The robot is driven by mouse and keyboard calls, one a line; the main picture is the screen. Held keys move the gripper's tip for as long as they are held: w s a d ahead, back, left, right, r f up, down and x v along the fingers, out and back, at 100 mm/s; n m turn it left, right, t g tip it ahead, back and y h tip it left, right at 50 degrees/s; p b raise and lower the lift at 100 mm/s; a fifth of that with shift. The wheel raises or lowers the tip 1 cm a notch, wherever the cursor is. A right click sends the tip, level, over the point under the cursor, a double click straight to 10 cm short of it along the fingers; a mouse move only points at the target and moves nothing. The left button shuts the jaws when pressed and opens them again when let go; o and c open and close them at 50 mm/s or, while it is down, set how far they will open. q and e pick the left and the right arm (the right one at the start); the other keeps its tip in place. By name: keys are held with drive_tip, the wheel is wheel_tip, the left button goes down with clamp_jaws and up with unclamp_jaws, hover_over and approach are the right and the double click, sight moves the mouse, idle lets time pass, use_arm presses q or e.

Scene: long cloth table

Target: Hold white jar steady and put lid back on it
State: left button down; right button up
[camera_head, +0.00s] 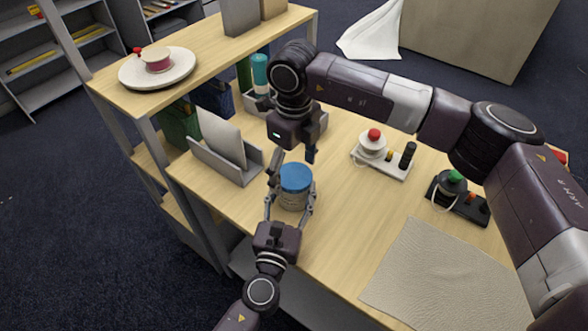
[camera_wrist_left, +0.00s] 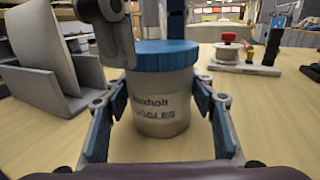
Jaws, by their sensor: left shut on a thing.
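The white jar (camera_head: 291,201) stands upright on the table, with printed lettering on its side in the left wrist view (camera_wrist_left: 161,112). The blue lid (camera_head: 295,177) sits on top of the jar and looks level in the left wrist view (camera_wrist_left: 166,56); whether it is fully screwed down cannot be told. My left gripper (camera_head: 290,194) is shut on the jar, one finger on each side. My right gripper (camera_head: 293,160) is open above and just behind the lid. Its fingers are apart, and it holds nothing that I can see.
A grey holder with an upright panel (camera_head: 222,150) stands left of the jar. Two small devices with a red knob (camera_head: 374,134) and a green knob (camera_head: 454,176) stand to the right. A beige cloth (camera_head: 440,275) lies at the front right. A raised shelf (camera_head: 120,95) is at left.

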drive_tip(key=shift+r, duration=2.3)
wheel_tip(320, 180, up, 4)
drive_tip(key=n, duration=0.5)
drive_tip(key=shift+f, duration=0.25)
drive_tip(key=shift+f, duration=4.05)
drive_tip(key=shift+c, duration=0.7)
drive_tip(key=c, duration=1.1)
